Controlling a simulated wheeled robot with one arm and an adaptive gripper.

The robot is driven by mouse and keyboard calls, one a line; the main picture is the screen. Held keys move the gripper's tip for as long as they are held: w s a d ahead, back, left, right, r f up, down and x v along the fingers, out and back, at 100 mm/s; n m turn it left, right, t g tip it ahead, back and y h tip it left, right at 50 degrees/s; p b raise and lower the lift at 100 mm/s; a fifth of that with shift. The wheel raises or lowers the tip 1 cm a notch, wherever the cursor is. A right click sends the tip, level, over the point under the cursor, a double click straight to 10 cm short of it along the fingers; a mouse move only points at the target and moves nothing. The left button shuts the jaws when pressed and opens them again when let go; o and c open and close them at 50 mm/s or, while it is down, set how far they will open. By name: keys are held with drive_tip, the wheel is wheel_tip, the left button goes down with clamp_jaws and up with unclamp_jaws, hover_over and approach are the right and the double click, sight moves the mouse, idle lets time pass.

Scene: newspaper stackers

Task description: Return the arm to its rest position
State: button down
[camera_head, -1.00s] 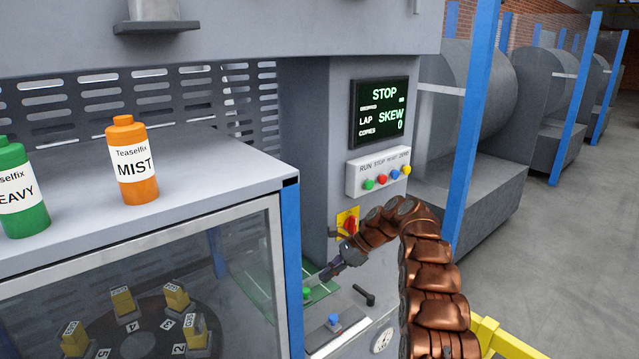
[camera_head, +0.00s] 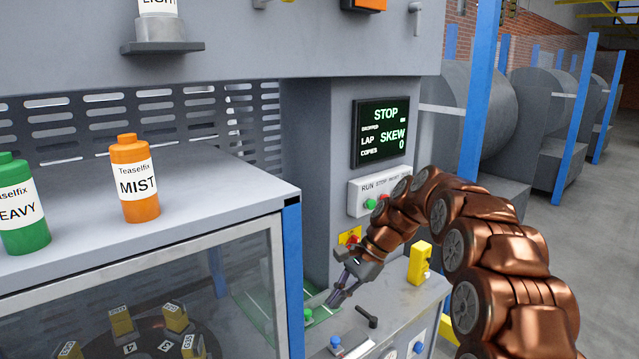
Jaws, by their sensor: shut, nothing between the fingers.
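My arm is copper-coloured and comes in from the lower right of the head view, bending up and then down to the left. My gripper (camera_head: 338,297) is at its end, dark grey, with its fingers shut and nothing held. It hangs above the grey machine ledge, just up and right of a green button (camera_head: 307,314). Whether the fingertips touch anything cannot be told. My arm covers part of the row of buttons and the red and yellow switch (camera_head: 350,238).
A black lever (camera_head: 367,317) and a blue knob (camera_head: 335,345) stand on the ledge. A yellow block (camera_head: 420,262) is beside my arm. A screen (camera_head: 381,133) reads STOP and SKEW. Orange (camera_head: 135,178) and green (camera_head: 20,205) bottles stand on the cabinet. Open floor lies at the right.

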drive_tip(key=s+d+f+n+h, duration=0.1)
drive_tip(key=s+d+n+h, duration=0.1)
drive_tip(key=s, duration=1.1)
drive_tip(key=s+d+f+n+h, duration=0.1)
drive_tip(key=s+d+n, duration=0.3)
drive_tip(key=s, duration=0.9)
drive_tip(key=s+d+f+n+h+b, duration=0.1)
drive_tip(key=s+d+n+h, duration=0.2)
drive_tip(key=s+d, duration=0.5)
drive_tip(key=s+n, duration=0.1)
drive_tip(key=s, duration=0.5)
drive_tip(key=shift+d+f+h, duration=0.15)
drive_tip(key=shift+f+h, duration=0.05)
drive_tip(key=shift+h, duration=0.2)
